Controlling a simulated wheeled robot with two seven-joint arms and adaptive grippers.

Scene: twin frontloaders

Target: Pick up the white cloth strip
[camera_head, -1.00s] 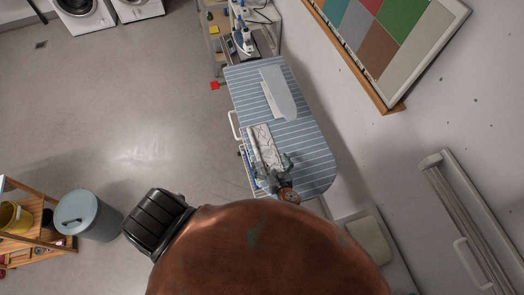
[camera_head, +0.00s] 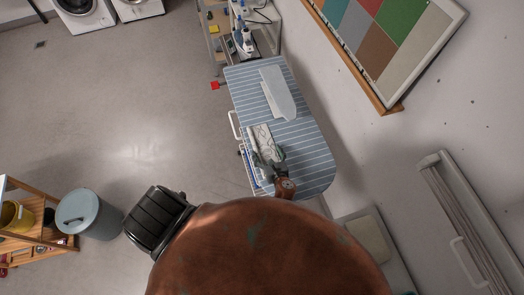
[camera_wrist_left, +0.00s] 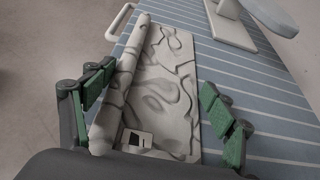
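The white cloth strip (camera_head: 261,133) lies on the blue striped ironing board (camera_head: 309,166), near its left edge. In the left wrist view the strip (camera_wrist_left: 160,85) is off-white with grey wavy marks. Its left edge looks rolled, and a small tag with a dark square shows near its close end. My left gripper (camera_head: 267,157) is over the near part of the strip. In the wrist view its two green-padded fingers (camera_wrist_left: 158,80) are apart, one on each side of the strip, with nothing gripped. Whether they touch the board is unclear. My right gripper is not in view.
A small white sleeve board (camera_head: 279,94) stands farther along the ironing board. A shelf with bottles (camera_head: 243,38) is beyond the board's far end. A wall lies to the right.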

